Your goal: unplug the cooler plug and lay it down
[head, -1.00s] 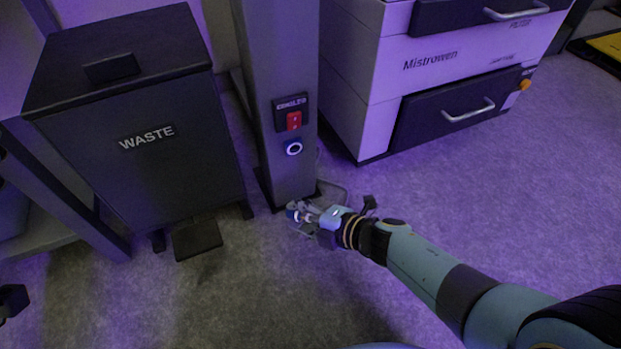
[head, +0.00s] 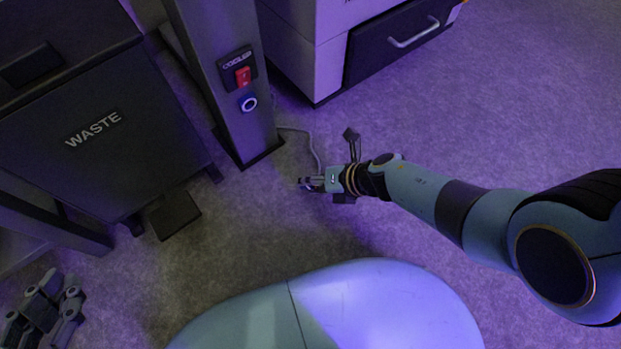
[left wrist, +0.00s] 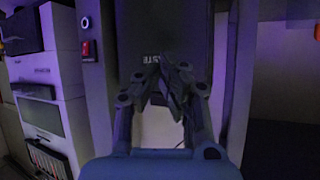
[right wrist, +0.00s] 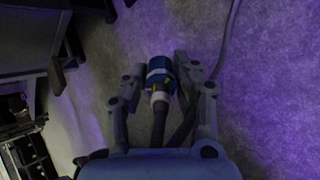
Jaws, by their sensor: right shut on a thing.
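The cooler plug (right wrist: 158,82) is blue with a pale collar and a dark cable. It sits between the fingers of my right gripper (right wrist: 160,78), which is shut on it. In the head view my right gripper (head: 308,184) is low over the carpet, right of the column's foot. I cannot tell whether the plug touches the floor. The cooler socket (head: 248,103), a blue-white ring on the column under a red switch (head: 243,75), has no plug in it. My left gripper (head: 45,312) is at the lower left; in the left wrist view its fingers (left wrist: 168,80) meet, empty.
A grey cable (head: 312,145) runs from behind the column (head: 215,60) towards my right gripper. A black waste bin (head: 95,160) with a pedal (head: 173,215) stands left of the column. A white drawer cabinet (head: 320,60) stands behind. Carpet right of the gripper is clear.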

